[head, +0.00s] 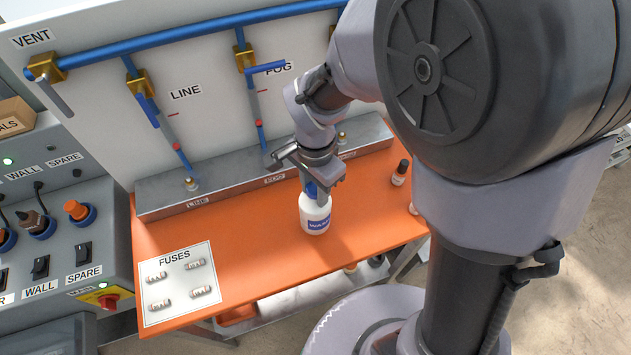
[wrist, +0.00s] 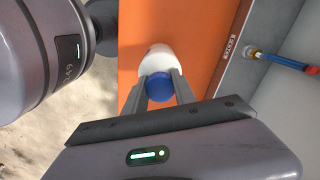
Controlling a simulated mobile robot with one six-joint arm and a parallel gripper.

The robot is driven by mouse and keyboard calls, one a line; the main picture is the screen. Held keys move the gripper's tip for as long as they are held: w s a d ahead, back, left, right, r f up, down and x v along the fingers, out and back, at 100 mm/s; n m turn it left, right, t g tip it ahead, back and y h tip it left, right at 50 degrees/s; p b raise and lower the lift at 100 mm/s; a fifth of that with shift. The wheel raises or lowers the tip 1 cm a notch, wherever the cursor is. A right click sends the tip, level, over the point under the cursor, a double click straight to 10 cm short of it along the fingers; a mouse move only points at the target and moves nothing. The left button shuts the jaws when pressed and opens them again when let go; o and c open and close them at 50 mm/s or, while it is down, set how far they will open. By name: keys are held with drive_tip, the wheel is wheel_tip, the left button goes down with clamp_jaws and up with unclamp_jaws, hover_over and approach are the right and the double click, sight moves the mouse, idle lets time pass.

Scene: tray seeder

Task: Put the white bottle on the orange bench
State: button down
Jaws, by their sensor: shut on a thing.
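The white bottle (head: 315,213) has a blue cap and a blue label. It looks upright on or just above the orange bench (head: 235,235), near the bench's middle; I cannot tell whether its base touches. My gripper (head: 318,190) is above it, pointing down, with its fingers shut on the blue cap. In the wrist view the blue cap (wrist: 159,88) sits between the two fingertips (wrist: 160,90), with the white bottle (wrist: 158,58) beyond and the orange bench (wrist: 190,25) behind it. The bottle's base is hidden in the wrist view.
A small dark-capped bottle (head: 400,173) stands on the bench to the right. A fuses card (head: 180,283) with several fuses lies at the front left. A grey metal rail (head: 228,183) with pipes and valves runs along the back. A control panel (head: 50,245) is at left.

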sight(315, 220)
drive_tip(key=shift+w+d+f, duration=0.1)
drive_tip(key=shift+d+f, duration=0.1)
drive_tip(key=shift+f, duration=0.05)
drive_tip(key=shift+f+b, duration=0.75)
drive_tip(key=shift+f, duration=0.85)
drive_tip(key=shift+f, duration=0.15)
drive_tip(key=c, duration=1)
unclamp_jaws()
